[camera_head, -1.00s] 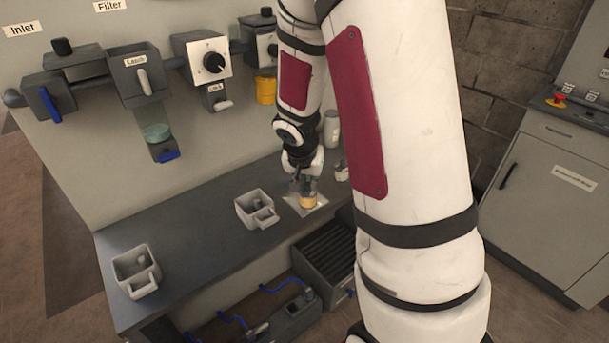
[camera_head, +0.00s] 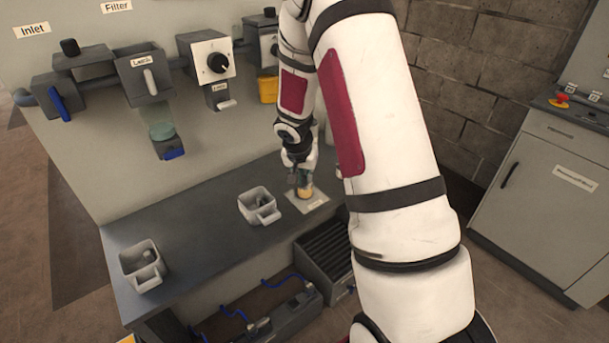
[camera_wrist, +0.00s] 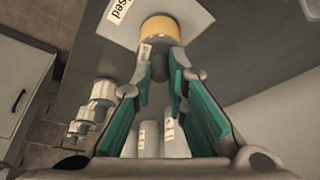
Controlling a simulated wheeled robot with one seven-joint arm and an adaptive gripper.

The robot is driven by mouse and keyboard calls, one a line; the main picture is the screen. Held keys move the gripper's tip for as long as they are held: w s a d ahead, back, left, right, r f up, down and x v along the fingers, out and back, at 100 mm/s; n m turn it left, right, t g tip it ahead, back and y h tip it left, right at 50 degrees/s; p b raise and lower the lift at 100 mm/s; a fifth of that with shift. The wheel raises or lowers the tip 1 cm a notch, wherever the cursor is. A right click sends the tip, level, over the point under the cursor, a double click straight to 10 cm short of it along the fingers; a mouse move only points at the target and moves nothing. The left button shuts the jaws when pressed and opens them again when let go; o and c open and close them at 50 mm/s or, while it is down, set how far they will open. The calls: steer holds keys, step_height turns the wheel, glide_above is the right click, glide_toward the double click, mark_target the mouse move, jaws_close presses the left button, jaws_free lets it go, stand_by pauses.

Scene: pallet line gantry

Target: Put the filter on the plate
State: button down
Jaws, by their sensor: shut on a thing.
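The filter is a short yellow-orange cylinder (camera_head: 306,193) below my gripper (camera_head: 300,178). In the wrist view, the filter (camera_wrist: 160,30) is at the tips of my gripper (camera_wrist: 163,62), whose teal-padded fingers are shut on its dark knob. The plate (camera_head: 318,203) is a pale flat square on the grey bench. It also shows in the wrist view (camera_wrist: 118,22) with lettering ending in "sed". The filter overlaps the plate in both views. I cannot tell whether its underside touches the plate.
Two grey open bins, one in the middle (camera_head: 248,207) and one at the left (camera_head: 133,272), stand on the bench. Valve units (camera_head: 147,75) hang on the panel above. White cylinders (camera_wrist: 150,138) show beneath the fingers in the wrist view. A grey cabinet (camera_head: 540,190) stands at right.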

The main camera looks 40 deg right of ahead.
steer(key=shift+f, duration=0.2)
steer(key=c, duration=1.6)
jaws_free()
steer(key=shift+r, duration=0.1)
steer(key=shift+r, duration=0.15)
steer(key=s+a+r+n, duration=0.1)
steer(key=s+a+r, duration=0.3)
steer(key=r, duration=0.4)
steer(key=s+a+r+n, duration=0.1)
steer(key=s+a+r, duration=0.25)
steer(key=r, duration=0.35)
steer(key=s+a+r+n, duration=0.25)
steer(key=s+r, duration=0.25)
steer(key=r, duration=0.3)
steer(key=s+a+r+n+y, duration=0.1)
steer(key=s+a+n, duration=0.1)
steer(key=s, duration=0.3)
steer(key=s+a+r+n+t+y, duration=0.1)
steer(key=s+a+r, duration=0.1)
steer(key=s+a, duration=0.3)
steer(key=s+a+r+n+y, duration=0.1)
steer(key=s+a+n, duration=0.1)
steer(key=s+a, duration=0.2)
steer(key=shift+s+a+r+n+t+y, duration=0.1)
steer(key=shift+s+n+t+y, duration=0.1)
steer(key=shift+s, duration=0.45)
steer(key=shift+s+r+n+t+y, duration=0.1)
steer(key=shift+s+n+t, duration=0.1)
steer(key=shift+s, duration=0.4)
